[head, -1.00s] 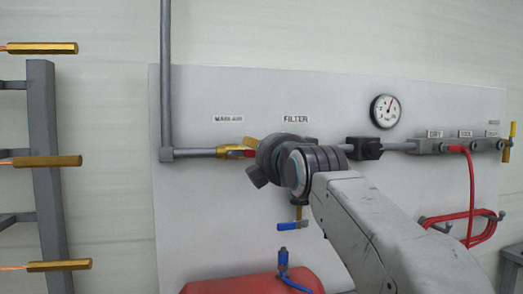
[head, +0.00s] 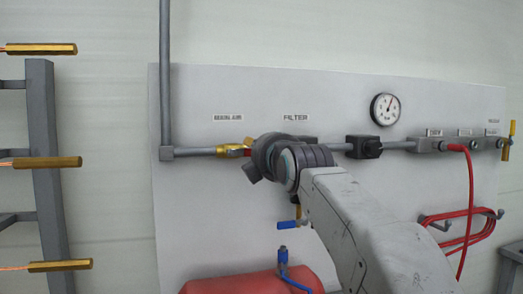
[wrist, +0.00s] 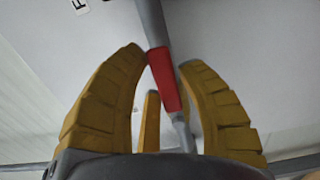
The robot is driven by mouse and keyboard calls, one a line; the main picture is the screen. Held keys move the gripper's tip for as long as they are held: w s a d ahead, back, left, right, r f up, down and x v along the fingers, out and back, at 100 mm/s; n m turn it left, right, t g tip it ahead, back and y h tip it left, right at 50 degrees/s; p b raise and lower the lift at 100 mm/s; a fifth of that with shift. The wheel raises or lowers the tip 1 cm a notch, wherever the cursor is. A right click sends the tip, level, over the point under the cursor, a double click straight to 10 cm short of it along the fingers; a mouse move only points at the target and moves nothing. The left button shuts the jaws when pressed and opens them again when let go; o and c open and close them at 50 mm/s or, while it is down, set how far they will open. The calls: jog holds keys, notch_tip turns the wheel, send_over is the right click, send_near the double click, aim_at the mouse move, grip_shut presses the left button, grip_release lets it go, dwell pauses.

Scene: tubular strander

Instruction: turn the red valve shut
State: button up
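The red valve handle (wrist: 165,80) shows in the wrist view as a red sleeve, slightly tilted, between the yellow fingers of my gripper (wrist: 164,60). The left and right fingertips sit close against its two sides, and the gripper looks shut on it. A third, thinner finger stands beside its lower end. In the head view my gripper (head: 252,168) is in front of the brass valve (head: 232,151) on the pipe below the MAIN AIR label (head: 228,117). It hides most of the handle; only a little red shows beside it.
A filter's blue-handled drain valve (head: 288,225) hangs below my wrist, above a red tank (head: 250,284) with another blue valve (head: 283,256). A regulator (head: 364,146), gauge (head: 385,109) and coiled red hose (head: 462,238) are to the right.

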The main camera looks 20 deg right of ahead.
grip_shut()
